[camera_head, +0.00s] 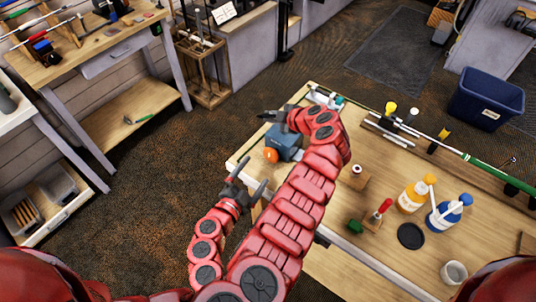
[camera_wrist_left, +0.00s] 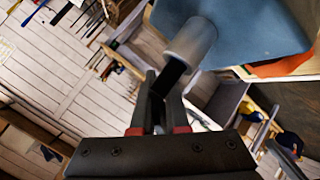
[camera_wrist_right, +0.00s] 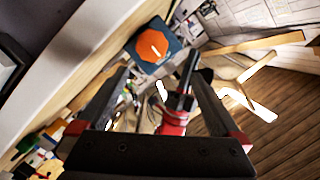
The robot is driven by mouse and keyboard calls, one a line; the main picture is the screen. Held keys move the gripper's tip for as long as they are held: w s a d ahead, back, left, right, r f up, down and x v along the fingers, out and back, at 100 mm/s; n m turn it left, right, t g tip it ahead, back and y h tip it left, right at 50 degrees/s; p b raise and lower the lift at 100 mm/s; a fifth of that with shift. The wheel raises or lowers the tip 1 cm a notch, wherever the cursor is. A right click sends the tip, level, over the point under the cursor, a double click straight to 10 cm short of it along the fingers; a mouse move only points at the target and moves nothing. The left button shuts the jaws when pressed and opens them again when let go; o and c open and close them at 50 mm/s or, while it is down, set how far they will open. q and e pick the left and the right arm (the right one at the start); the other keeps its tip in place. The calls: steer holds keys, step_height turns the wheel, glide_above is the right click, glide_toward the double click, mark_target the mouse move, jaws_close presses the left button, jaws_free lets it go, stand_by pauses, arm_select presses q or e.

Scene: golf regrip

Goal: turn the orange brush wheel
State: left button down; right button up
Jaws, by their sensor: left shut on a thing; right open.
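The orange brush wheel (camera_head: 271,155) sits on the side of a blue box (camera_head: 286,143) at the near-left bench corner. In the right wrist view the orange wheel (camera_wrist_right: 153,45) is an octagon facing me with a pale mark. My right gripper (camera_head: 252,174) is open and empty, short of the wheel, its fingers apart. My left gripper (camera_head: 272,115) is at the far side of the box. In the left wrist view it is shut on a dark piece at the end of a grey cylinder (camera_wrist_left: 190,42) next to the blue box (camera_wrist_left: 245,30).
A blue bin (camera_head: 487,98) stands beyond. The floor left of the bench is clear.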

mark_target(269, 157)
steer(key=w+d+f+n+g, duration=0.1)
steer(key=w+n, duration=0.1)
steer(key=w, duration=0.1)
steer(key=w+d+f+n+g, duration=0.1)
steer(key=w+n, duration=0.1)
steer(key=w+d+f+n+g, duration=0.1)
steer(key=w+d, duration=0.1)
steer(key=w, duration=0.1)
steer(key=shift+w+f+n, duration=0.3)
steer(key=shift+n, duration=0.1)
stand_by(0.3)
steer(key=c, duration=1.3)
steer(key=shift+c, duration=0.2)
